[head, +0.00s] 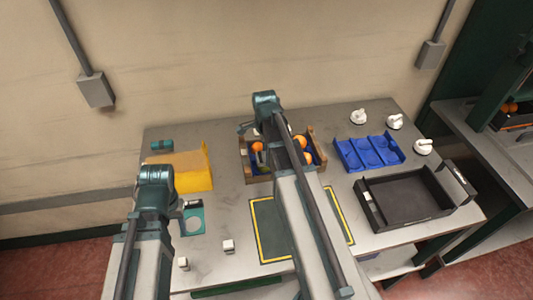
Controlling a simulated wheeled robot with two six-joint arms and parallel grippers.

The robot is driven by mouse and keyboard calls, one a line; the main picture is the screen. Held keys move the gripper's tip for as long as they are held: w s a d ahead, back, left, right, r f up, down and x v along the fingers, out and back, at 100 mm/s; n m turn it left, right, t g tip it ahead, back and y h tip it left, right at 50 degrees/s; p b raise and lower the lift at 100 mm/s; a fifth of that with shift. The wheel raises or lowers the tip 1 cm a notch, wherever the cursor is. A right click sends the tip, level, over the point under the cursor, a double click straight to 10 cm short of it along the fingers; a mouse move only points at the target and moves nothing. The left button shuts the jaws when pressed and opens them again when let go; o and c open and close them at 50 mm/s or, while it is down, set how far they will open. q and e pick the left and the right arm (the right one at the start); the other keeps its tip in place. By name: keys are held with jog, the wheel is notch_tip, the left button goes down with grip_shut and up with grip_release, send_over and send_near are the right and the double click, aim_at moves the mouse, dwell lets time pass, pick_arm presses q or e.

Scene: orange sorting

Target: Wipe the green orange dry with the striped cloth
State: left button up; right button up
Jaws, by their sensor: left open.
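I cannot make out a green orange or a striped cloth. Orange-coloured fruit (300,142) lies in a wooden-sided crate (310,133) at the back middle of the table, partly hidden by my right arm. My left gripper (192,205) appears small beside my left arm's elbow, over the left part of the table near a teal plate with a round ring (191,222). It is open, and I see nothing between its fingers. My right arm reaches up across the middle towards the crate, and its gripper is hidden behind the arm.
A yellow bin (195,181) stands at the back left. A yellow-bordered dark mat (264,228) lies in the middle. Small white blocks (228,246) stand front left.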

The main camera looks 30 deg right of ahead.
jog(key=shift+w+a, duration=0.2)
jog(key=shift+a, duration=0.45)
jog(key=shift+w+a, duration=0.2)
jog(key=shift+a, duration=0.45)
jog(key=shift+d, duration=0.15)
jog(key=shift+s+d, duration=0.2)
jog(key=shift+d, duration=0.45)
jog(key=shift+s+d, duration=0.2)
jog(key=shift+d, duration=0.4)
jog(key=shift+a, duration=0.15)
jog(key=shift+w+a, duration=0.2)
jog(key=shift+a, duration=0.45)
jog(key=shift+w+a, duration=0.15)
jog(key=shift+a, duration=0.45)
jog(key=shift+d, duration=0.1)
jog(key=shift+s+d, duration=0.2)
jog(key=shift+d, duration=0.45)
jog(key=shift+s+d, duration=0.15)
jog(key=shift+d, duration=0.5)
